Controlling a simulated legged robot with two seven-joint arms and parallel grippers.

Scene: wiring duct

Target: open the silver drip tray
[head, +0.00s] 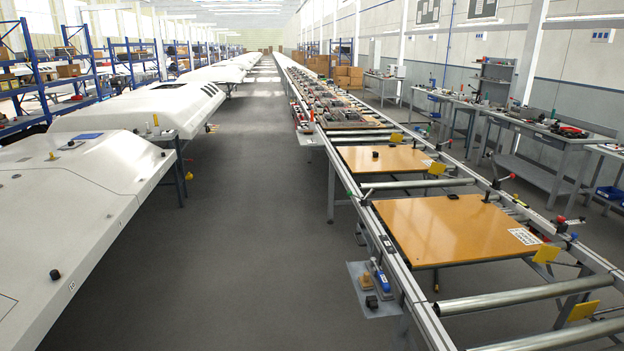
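I cannot make out for certain a silver drip tray in the head view. A flat grey plate (358,272) juts out low from the near left side of the conveyor frame. A blue-and-white tool (379,277), a tan block and a small black item rest on it. A similar pale plate (309,140) juts out farther down the same side. I cannot tell whether either is the drip tray. Neither of my grippers shows in the head view.
A long conveyor (419,284) with rollers and orange boards (455,228) runs along the right. Large white shells (70,190) line the left. A clear grey floor aisle (240,220) lies between them. Workbenches (540,140) stand at the far right, blue racks at the left.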

